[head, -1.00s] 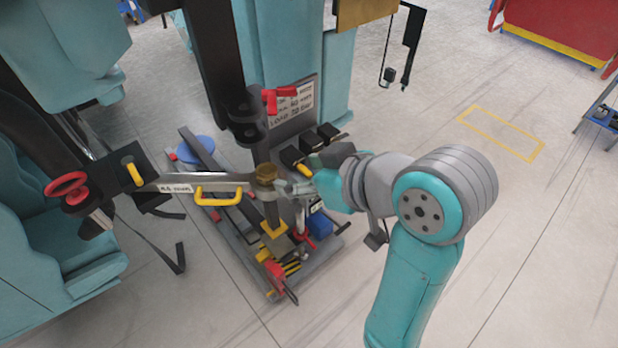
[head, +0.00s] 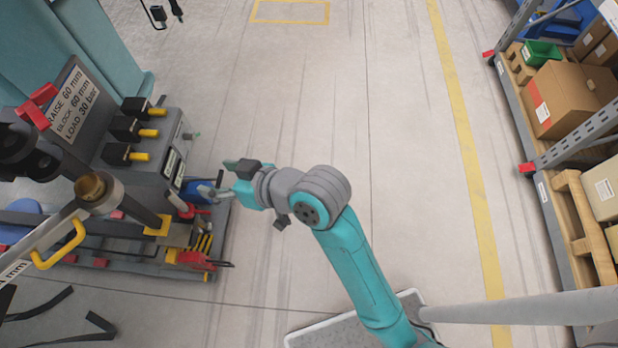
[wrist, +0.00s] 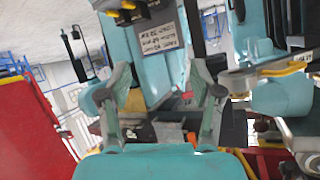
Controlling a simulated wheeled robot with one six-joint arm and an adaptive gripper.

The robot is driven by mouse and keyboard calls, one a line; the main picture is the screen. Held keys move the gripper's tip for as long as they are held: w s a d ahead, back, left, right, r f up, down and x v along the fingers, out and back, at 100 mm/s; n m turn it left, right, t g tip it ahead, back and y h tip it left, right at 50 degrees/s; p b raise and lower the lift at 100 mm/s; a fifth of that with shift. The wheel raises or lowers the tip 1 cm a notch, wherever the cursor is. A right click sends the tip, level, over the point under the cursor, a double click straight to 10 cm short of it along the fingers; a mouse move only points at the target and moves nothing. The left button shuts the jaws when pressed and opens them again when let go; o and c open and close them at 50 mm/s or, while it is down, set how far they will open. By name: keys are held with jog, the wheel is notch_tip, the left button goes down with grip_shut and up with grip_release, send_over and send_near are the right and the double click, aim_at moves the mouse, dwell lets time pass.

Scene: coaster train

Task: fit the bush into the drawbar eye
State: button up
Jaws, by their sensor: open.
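The brass bush (head: 90,187) sits at the drawbar eye (head: 112,197), with its rim showing inside the grey ring. I cannot tell how deep it sits. The drawbar with its yellow handle (head: 60,246) runs off to the lower left. My gripper (head: 218,178) is open and empty, to the right of the eye and clear of it. In the wrist view, my open fingers (wrist: 165,90) have nothing between them. The drawbar eye (wrist: 238,82) shows there right of the fingers; the bush is not clear in that view.
A grey valve block with black-and-yellow levers (head: 130,130) and a placard (head: 75,103) stands behind the eye. A dark post (head: 145,213) stands below it. Open floor (head: 330,120) lies to the right, then a rack with cartons (head: 570,100).

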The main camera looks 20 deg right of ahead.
jog(key=s+d+f+m+t+h, duration=0.25)
jog(key=s+d+f, duration=0.35)
jog(key=d, duration=0.3)
jog(key=s+d+f+m+t+h, duration=0.2)
jog(key=s+d+f+m+h, duration=0.1)
jog(key=s+d+f, duration=0.4)
jog(key=s+d+r+m+t+h, duration=0.1)
jog(key=s+d, duration=0.3)
jog(key=s, duration=0.4)
jog(key=s+d+r+t+h, duration=0.1)
jog(key=s+d+r+h, duration=0.2)
jog(key=s, duration=0.6)
jog(key=shift+d+r+m, duration=0.35)
jog(key=shift+d+r, duration=0.4)
jog(key=shift+d, duration=0.25)
jog(key=shift+c, duration=0.2)
